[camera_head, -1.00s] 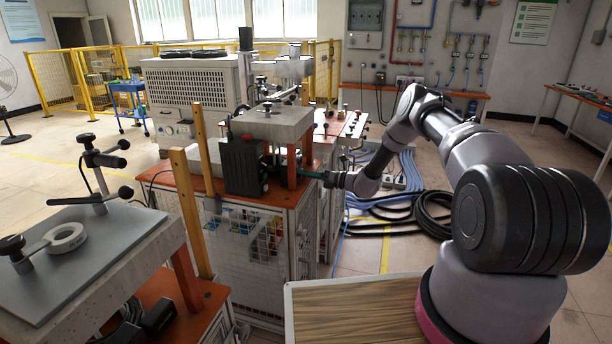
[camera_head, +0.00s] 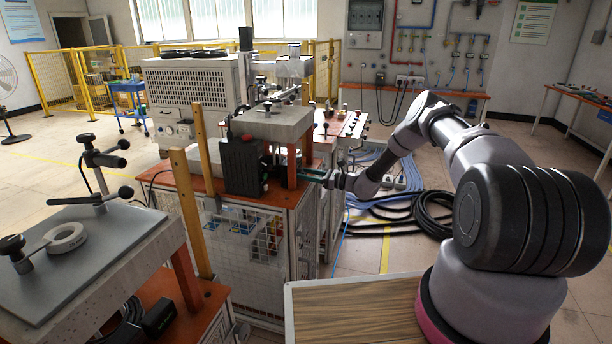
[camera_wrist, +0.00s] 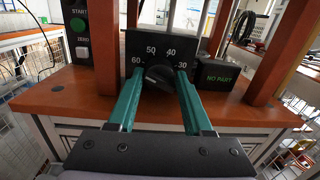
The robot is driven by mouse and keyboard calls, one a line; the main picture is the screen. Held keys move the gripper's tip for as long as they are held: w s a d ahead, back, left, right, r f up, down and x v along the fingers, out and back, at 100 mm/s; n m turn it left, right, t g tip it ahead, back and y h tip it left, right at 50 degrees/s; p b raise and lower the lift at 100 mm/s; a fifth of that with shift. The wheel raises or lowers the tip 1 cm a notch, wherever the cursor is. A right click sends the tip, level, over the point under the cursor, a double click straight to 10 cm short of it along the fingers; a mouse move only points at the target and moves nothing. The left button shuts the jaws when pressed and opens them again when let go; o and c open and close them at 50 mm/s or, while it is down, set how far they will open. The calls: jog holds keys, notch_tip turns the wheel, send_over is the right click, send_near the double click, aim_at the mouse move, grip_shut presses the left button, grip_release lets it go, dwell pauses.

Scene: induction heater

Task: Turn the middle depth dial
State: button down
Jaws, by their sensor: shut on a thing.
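The middle depth dial (camera_wrist: 159,77) is a dark round knob on a black panel (camera_wrist: 142,43) with white numbers 60, 50, 40 and 30 around it, in the middle of the wrist view. My gripper (camera_wrist: 160,80) has its two teal fingers on the left and right sides of the knob and is shut on it. The exact finger contact and the dial's pointer are hard to make out. In the head view my gripper (camera_head: 308,178) reaches in from the right, low beside the orange post of the bench; the dial is hidden there.
A NO PART display (camera_wrist: 218,77) is right of the dial. A box with START and ZERO buttons (camera_wrist: 80,30) is at the left. Orange posts (camera_wrist: 104,45) flank the panel. The orange bench top (camera_wrist: 60,98) lies below.

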jog(key=shift+n, duration=0.3)
jog(key=c, duration=0.6)
grip_release()
jog(key=shift+c, duration=0.2)
jog(key=v, duration=1)
jog(key=shift+s+d, duration=0.15)
jog(key=shift+d, duration=0.25)
